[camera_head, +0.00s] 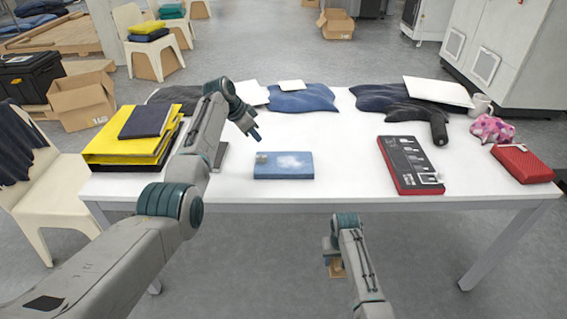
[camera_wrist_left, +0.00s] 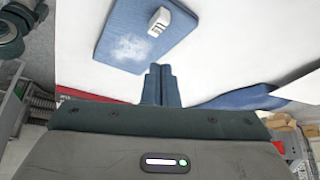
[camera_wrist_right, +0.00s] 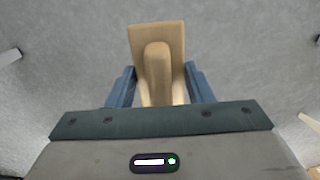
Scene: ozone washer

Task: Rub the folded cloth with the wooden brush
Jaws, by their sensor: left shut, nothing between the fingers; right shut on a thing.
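The folded blue cloth (camera_head: 290,172) lies flat on the white table near its front edge, with a whitish patch on top. It also shows in the left wrist view (camera_wrist_left: 118,28). A small pale block (camera_wrist_left: 160,20) rests on one corner of it. My left gripper (camera_head: 255,135) is shut and empty, above the table just behind the cloth. Its closed fingers (camera_wrist_left: 161,72) show apart from the cloth. My right gripper (camera_wrist_right: 160,82) is shut on the wooden brush (camera_wrist_right: 158,45), below and in front of the table edge. The brush's underside is hidden.
A yellow stack (camera_head: 120,150) stands left. A black and red flat box (camera_head: 408,165) and a red case (camera_head: 521,164) lie right. Dark garments (camera_head: 300,98), a mug (camera_head: 480,104) and a pink cloth (camera_head: 492,129) sit farther back. The table middle is clear.

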